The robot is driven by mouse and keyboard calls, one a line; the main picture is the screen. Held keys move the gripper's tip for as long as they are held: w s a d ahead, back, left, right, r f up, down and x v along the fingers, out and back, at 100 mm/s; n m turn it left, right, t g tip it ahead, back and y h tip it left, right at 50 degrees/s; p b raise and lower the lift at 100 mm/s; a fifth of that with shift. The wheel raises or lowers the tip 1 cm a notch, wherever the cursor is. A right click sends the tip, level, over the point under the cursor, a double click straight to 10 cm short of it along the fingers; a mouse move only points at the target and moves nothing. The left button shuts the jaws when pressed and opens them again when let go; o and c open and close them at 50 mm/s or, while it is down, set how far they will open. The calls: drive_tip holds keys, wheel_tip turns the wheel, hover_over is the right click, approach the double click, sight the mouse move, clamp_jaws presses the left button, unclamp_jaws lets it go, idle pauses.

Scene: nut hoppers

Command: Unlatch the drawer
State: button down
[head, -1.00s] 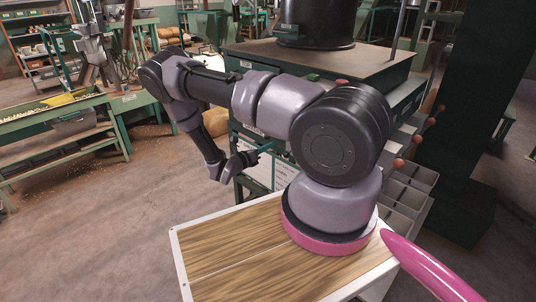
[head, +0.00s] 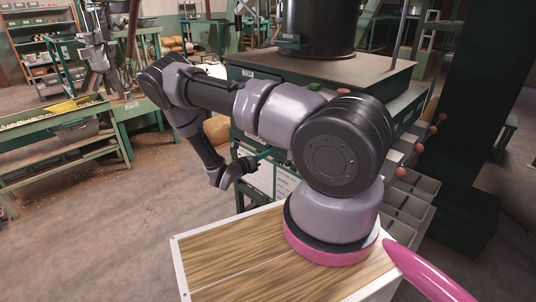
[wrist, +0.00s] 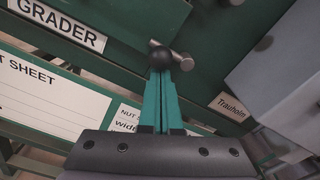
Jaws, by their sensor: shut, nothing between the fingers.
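My gripper (wrist: 162,92) has two teal fingers pressed together, with nothing between them. In the wrist view its tips reach a black ball knob (wrist: 160,57) on the green machine front; I cannot tell whether they touch it. A short metal pin (wrist: 183,61) shows right beside the knob, partly hidden by it. The knob and pin look like a latch, set below a green panel (wrist: 140,25) with a GRADER label. In the head view my gripper (head: 264,155) is at the machine's lower front, and the latch is hidden behind my arm. I cannot tell which panel is the drawer.
White printed sheets (wrist: 50,95) hang left of the fingers. A grey box-like part (wrist: 275,60) is close on the right. In the head view, grey bins (head: 412,190) and red knobs line the machine's right side. Open floor (head: 100,220) lies to the left.

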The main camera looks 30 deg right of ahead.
drive_tip(key=shift+w+r+m, duration=0.1)
drive_tip(key=shift+r+m, duration=0.15)
drive_tip(key=shift+m, duration=0.35)
drive_tip(key=r+m, duration=0.1)
drive_tip(key=m, duration=0.4)
drive_tip(key=r+m, duration=0.2)
drive_tip(key=m, duration=0.2)
drive_tip(key=s+r+m, duration=0.1)
drive_tip(key=m, duration=0.4)
drive_tip(key=shift+d+r+m+t, duration=0.2)
drive_tip(key=shift+r+m+t, duration=0.1)
drive_tip(key=shift+r, duration=0.1)
drive_tip(key=shift+s, duration=0.1)
idle(0.6)
